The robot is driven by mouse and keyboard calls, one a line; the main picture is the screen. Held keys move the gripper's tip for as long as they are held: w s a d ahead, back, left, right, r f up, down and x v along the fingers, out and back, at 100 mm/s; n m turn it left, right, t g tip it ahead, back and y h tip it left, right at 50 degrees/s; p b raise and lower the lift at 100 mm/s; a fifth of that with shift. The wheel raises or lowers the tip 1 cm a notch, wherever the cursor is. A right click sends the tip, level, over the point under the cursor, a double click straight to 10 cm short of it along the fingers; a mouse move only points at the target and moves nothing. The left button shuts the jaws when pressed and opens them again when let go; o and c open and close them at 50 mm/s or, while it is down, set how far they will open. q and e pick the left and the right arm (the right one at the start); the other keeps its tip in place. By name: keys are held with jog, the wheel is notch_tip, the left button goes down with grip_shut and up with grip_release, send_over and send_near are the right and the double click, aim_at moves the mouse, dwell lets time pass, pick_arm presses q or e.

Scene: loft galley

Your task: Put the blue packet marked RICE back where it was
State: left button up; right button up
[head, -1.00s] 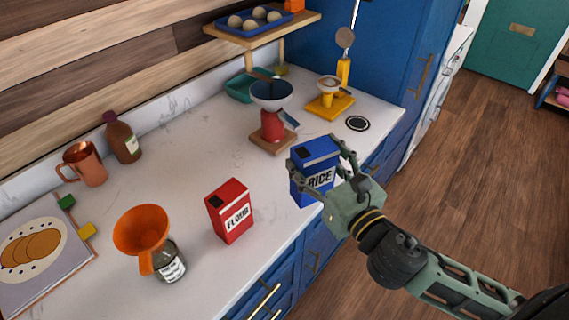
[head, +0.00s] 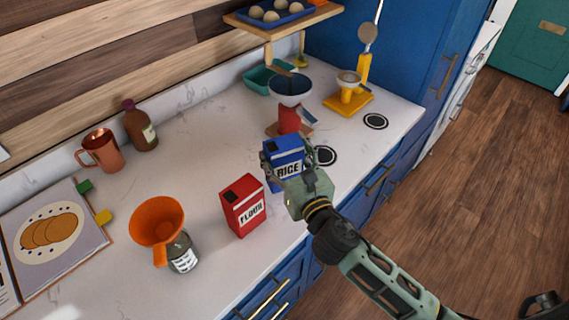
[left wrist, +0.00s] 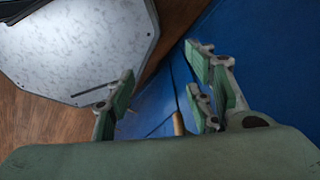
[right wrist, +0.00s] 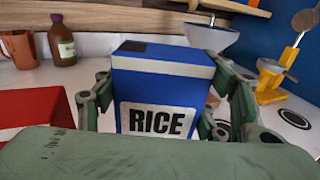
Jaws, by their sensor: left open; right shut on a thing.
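The blue packet marked RICE (head: 284,148) is upright in my right gripper (head: 288,172), over the counter behind and right of the red FLOUR packet (head: 243,207). In the right wrist view the blue packet (right wrist: 160,87) fills the middle, with the fingers (right wrist: 158,100) closed on both sides. Its base is hidden by the gripper, so I cannot tell whether it touches the counter. My left gripper (left wrist: 160,78) shows only in the left wrist view, open and empty, near blue cabinet fronts.
Two black ring marks lie on the counter, one right of the packet (head: 324,156) and one farther back (head: 376,121). A red stand with a bowl (head: 290,90) is behind the packet. An orange funnel on a jar (head: 157,221) stands left of the flour.

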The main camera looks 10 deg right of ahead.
aim_at(289, 172)
notch_tip(289, 172, down, 4)
jog(key=shift+d+r+b, duration=0.1)
jog(key=shift+r+b, duration=0.05)
jog(key=shift+b, duration=0.2)
jog(key=o, duration=1.4)
jog(key=shift+o, duration=0.2)
